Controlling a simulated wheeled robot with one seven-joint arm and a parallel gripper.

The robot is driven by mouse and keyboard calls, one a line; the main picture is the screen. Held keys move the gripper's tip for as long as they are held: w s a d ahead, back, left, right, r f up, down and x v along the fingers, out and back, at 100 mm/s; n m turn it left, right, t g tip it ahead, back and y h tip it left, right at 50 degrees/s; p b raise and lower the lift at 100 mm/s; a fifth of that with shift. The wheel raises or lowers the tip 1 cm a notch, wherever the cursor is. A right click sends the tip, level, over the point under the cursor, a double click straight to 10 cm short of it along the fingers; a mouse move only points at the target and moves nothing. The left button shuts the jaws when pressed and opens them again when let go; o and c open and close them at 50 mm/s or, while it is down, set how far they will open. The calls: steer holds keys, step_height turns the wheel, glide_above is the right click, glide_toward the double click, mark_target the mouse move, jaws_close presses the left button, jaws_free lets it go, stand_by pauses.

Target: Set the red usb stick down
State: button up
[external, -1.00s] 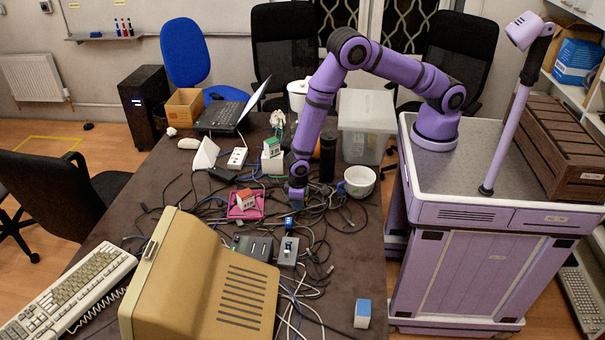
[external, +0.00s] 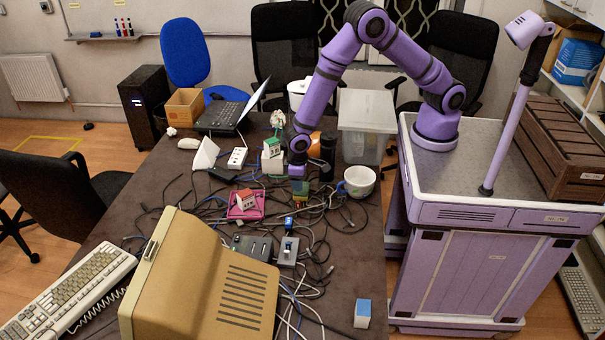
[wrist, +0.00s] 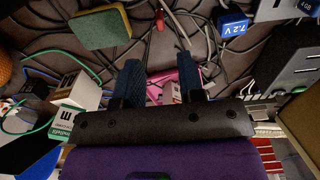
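A small red object that looks like the red usb stick (wrist: 160,19) lies among the cables at the top of the wrist view. My gripper (external: 298,180) is above the cable-strewn table, just left of the white cup. In the wrist view its two dark blue fingers (wrist: 159,72) are apart with nothing held between them. The red stick lies beyond the fingertips, apart from them.
A green and yellow sponge (wrist: 103,28) and a blue battery block (wrist: 233,22) flank the red stick. A pink tray with a small house (external: 246,206), a white cup (external: 358,181), a black cylinder (external: 327,157) and grey boxes (external: 287,251) stand around. Loose cables cover the table there.

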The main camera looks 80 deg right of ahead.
steer(key=shift+r, duration=1.2)
steer(key=shift+r, duration=0.1)
steer(key=s+d+r+t, duration=0.1)
steer(key=s+d+r, duration=0.1)
steer(key=d+r, duration=0.5)
steer(key=s+d+r, duration=0.2)
steer(key=d+r, duration=0.1)
steer(key=r, duration=0.9)
steer(key=s+d+r+t, duration=0.1)
steer(key=s+d+r, duration=0.25)
steer(key=r, duration=0.55)
steer(key=s+d+r+t, duration=0.1)
steer(key=s+d+r, duration=0.2)
steer(key=s, duration=0.5)
steer(key=s+d+r+t, duration=0.1)
steer(key=s+d+r, duration=0.3)
steer(key=s, duration=0.3)
steer(key=s+d+r+t, duration=0.1)
steer(key=s+d+r, duration=0.3)
steer(key=s+d, duration=0.2)
steer(key=s, duration=0.2)
steer(key=shift+s, duration=0.3)
